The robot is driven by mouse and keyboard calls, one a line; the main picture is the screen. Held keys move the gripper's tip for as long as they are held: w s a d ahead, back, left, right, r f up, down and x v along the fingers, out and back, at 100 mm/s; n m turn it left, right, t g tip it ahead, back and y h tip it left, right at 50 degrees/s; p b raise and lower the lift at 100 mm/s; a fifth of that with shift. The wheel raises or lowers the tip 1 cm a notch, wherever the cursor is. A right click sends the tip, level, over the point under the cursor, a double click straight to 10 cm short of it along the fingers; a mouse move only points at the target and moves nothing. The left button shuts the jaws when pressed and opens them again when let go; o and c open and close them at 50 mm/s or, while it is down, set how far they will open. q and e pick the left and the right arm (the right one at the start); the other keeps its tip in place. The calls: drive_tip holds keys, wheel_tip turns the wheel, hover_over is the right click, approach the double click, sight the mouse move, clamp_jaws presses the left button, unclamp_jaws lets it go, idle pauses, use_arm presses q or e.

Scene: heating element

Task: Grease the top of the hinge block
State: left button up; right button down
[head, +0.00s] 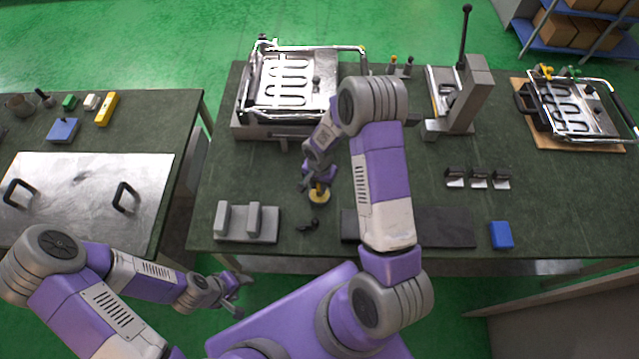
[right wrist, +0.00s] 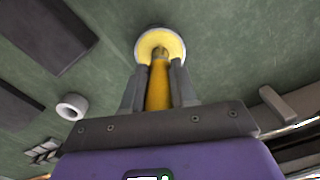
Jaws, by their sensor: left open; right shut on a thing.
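My right gripper (head: 317,184) is shut on a yellow-handled tool (right wrist: 159,85) with a round, pale-rimmed yellow end. In the head view the tool's yellow round end (head: 319,196) shows just above the green table or on it; I cannot tell which. In the right wrist view the two fingers (right wrist: 158,88) clasp the handle from both sides. A grey block with two uprights (head: 247,237) lies left of the tool; I cannot tell for certain whether it is the hinge block. My left gripper (head: 236,287) is open and empty, in front of the tables.
A small dark part (head: 308,225) lies just in front of the tool. A dark slab (head: 440,226) and a blue block (head: 501,235) lie to the right. A metal heater fixture (head: 285,85) and a lever press (head: 470,95) stand behind. Several small brackets (head: 478,179) sit right of centre.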

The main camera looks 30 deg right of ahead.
drive_tip(key=shift+s+f+b, duration=0.1)
drive_tip(key=shift+f+b, duration=0.05)
drive_tip(key=shift+b, duration=0.2)
idle(1.2)
drive_tip(key=shift+r+p, duration=0.45)
drive_tip(key=shift+r, duration=0.25)
drive_tip(key=shift+r+p, duration=1.6)
drive_tip(key=shift+r, duration=1.3)
